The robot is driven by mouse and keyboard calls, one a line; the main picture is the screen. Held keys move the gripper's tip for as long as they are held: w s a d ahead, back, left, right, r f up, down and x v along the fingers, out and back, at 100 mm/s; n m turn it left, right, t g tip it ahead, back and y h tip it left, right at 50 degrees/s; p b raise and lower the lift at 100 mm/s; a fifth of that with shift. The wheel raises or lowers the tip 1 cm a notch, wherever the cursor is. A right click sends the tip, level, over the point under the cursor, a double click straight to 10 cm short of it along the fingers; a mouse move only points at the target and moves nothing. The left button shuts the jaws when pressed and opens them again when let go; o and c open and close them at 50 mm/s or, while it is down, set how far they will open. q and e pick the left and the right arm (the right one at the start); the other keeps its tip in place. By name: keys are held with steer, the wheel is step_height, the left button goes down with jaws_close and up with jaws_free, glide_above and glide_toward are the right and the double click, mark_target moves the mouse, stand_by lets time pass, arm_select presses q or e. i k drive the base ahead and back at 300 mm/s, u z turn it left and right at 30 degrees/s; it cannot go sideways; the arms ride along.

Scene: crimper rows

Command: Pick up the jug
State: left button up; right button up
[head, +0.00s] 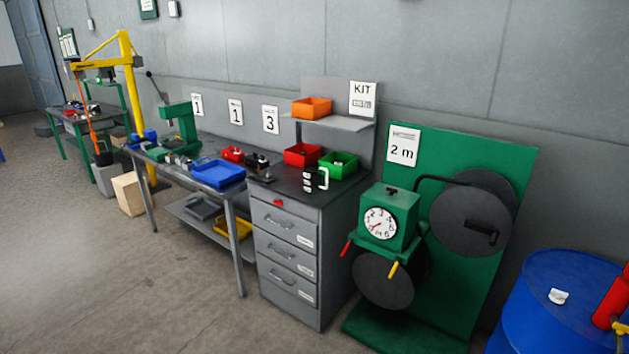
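A small dark item with white marks and a white loop-shaped handle (322,179) stands on the top of the grey drawer cabinet (290,225), near its front right edge. It may be the jug, but it is too small to tell for sure. Nothing else in view looks clearly like a jug. Neither of my grippers shows in the head view.
Red (303,154) and green (339,165) bins stand behind it, under a shelf with an orange bin (312,107). A green reel stand (460,300) and a blue drum (560,310) are to the right. The floor at left is open.

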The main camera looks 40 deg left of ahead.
mark_target(313, 169)
steer(key=u, duration=0.3)
steer(key=i, duration=0.4)
steer(key=u, duration=1.35)
steer(key=i, duration=0.9)
steer(key=u, duration=0.85)
steer(key=i, duration=1.6)
steer(key=z, duration=0.5)
steer(key=i, duration=1.25)
steer(key=z, duration=0.85)
